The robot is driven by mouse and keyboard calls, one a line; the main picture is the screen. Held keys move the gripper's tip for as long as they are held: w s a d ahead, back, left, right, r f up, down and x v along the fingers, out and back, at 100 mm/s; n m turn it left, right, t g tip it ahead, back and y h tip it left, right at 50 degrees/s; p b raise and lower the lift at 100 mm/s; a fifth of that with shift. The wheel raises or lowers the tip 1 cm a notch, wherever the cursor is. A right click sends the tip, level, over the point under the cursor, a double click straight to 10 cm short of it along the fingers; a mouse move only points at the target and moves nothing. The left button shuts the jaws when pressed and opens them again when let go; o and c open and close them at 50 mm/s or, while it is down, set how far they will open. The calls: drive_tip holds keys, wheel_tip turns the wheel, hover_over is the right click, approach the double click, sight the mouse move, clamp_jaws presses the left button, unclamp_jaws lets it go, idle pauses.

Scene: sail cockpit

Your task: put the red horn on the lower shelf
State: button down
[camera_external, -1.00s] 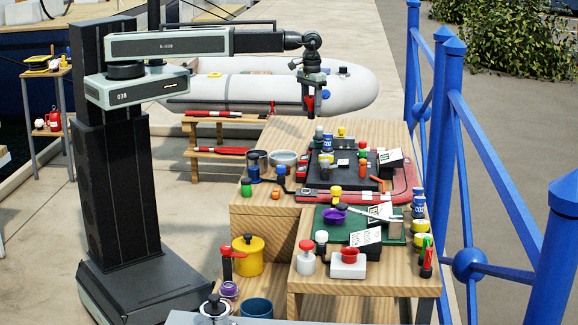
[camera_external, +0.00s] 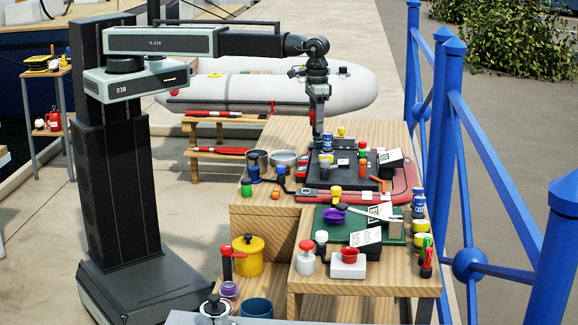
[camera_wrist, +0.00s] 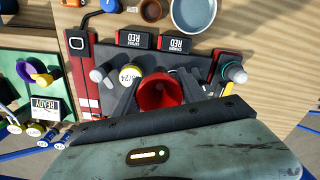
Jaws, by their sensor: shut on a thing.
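My gripper (camera_wrist: 158,76) is shut on the red horn (camera_wrist: 161,96); its round open bell faces the wrist camera between the two fingers. In the external view my gripper (camera_external: 318,122) hangs above the back of the wooden bench, and only a sliver of red shows beside it. A low wooden stand with two levels stands behind and left of the bench. Its lower shelf (camera_external: 232,156) holds a red stick-like thing, and its upper board (camera_external: 240,120) holds another. I cannot tell whether this is the shelf named.
Dark trays, jars and cans crowd the bench below my gripper. A grey metal bowl (camera_wrist: 195,14) shows at the top of the wrist view. A yellow pot (camera_external: 248,256) stands on a low wooden level in front. Blue railing (camera_external: 480,130) runs along the right.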

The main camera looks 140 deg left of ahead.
drive_tip(key=w+d+f+m+b, duration=0.1)
drive_tip(key=w+d+f, duration=0.1)
drive_tip(key=w+d, duration=0.1)
drive_tip(key=w+d+f+m+b, duration=0.1)
drive_tip(key=w+d+f, duration=0.1)
drive_tip(key=w+d, duration=0.1)
drive_tip(key=w+d+f+m+b, duration=0.1)
drive_tip(key=w+d+f+b, duration=0.1)
drive_tip(key=w+d, duration=0.2)
drive_tip(key=shift+w+d, duration=0.1)
drive_tip(key=shift+d, duration=0.15)
drive_tip(key=w+d+f+m+b, duration=0.3)
drive_tip(key=w+d+f+b, duration=0.2)
drive_tip(key=d, duration=0.5)
drive_tip(key=w+d+f+m+b, duration=0.4)
drive_tip(key=w+d+f+b, duration=0.15)
drive_tip(key=d, duration=0.55)
drive_tip(key=w+d+f+m+b, duration=0.3)
drive_tip(key=w+d+f+b, duration=0.2)
drive_tip(key=d, duration=0.5)
drive_tip(key=f+b, duration=1)
drive_tip(key=shift+w, duration=0.2)
drive_tip(key=shift+r, duration=0.2)
drive_tip(key=shift+f, duration=0.2)
drive_tip(key=c, duration=0.7)
unclamp_jaws()
drive_tip(key=shift+o, duration=0.2)
drive_tip(key=shift+r, duration=0.15)
